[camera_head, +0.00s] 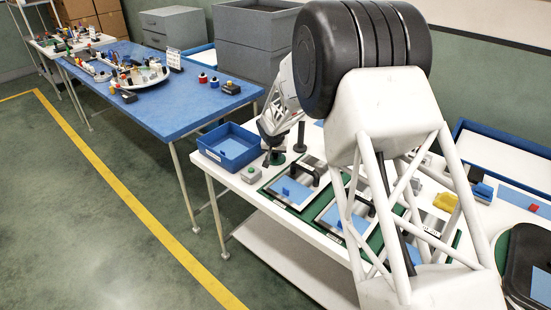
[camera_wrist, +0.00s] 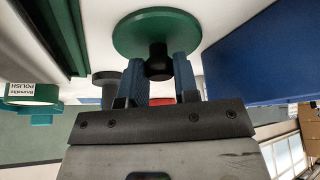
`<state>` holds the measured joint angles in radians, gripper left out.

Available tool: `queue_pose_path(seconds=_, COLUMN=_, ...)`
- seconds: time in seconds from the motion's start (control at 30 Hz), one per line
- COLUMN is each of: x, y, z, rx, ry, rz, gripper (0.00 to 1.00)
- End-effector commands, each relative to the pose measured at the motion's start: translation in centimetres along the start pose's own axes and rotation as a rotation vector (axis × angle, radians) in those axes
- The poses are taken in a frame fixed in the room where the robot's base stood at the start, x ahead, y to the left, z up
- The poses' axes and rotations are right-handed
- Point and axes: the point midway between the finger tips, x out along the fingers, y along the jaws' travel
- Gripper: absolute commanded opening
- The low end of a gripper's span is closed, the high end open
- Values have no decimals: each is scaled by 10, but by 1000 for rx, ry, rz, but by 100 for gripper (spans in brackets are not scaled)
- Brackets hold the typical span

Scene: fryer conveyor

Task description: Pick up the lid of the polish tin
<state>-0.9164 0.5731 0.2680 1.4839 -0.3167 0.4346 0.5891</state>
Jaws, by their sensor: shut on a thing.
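The lid is a green disc (camera_wrist: 135,32) with a dark round knob (camera_wrist: 158,68), at the top middle of the wrist view. My gripper (camera_wrist: 159,72) has its two blue fingers shut on the knob, one on each side. In the head view my gripper (camera_head: 272,143) is at the white table's left end, beside the blue tray, with a green round piece (camera_head: 275,159) just under it. A green round holder or tin (camera_wrist: 32,92) with a white label reading POLISH (camera_wrist: 15,88) is at the left of the wrist view. I cannot tell whether the lid touches anything beneath.
The blue tray (camera_head: 232,147) stands close on the left; its blue wall (camera_wrist: 258,60) fills the wrist view's right side. A grey box with a green button (camera_head: 251,174) and a black post (camera_head: 300,137) are near. Green boards (camera_head: 270,190) with plates lie right. The blue table (camera_head: 175,105) stands behind.

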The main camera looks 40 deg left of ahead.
Motion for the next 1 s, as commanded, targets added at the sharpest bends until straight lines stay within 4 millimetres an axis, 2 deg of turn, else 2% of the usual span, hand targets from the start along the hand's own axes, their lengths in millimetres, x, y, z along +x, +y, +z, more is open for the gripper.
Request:
queue_pose_path(seconds=0.33, x=-2, y=0, z=-1, rx=0, ry=0, rz=0, gripper=6)
queue_pose_path(seconds=0.53, x=-12, y=0, z=-5, rx=1, ry=0, rz=0, gripper=6)
queue_pose_path(seconds=0.77, x=-20, y=0, z=14, rx=0, ry=0, rz=0, gripper=6)
queue_pose_path(seconds=1.0, x=-34, y=0, z=44, rx=-1, ry=0, rz=0, gripper=6)
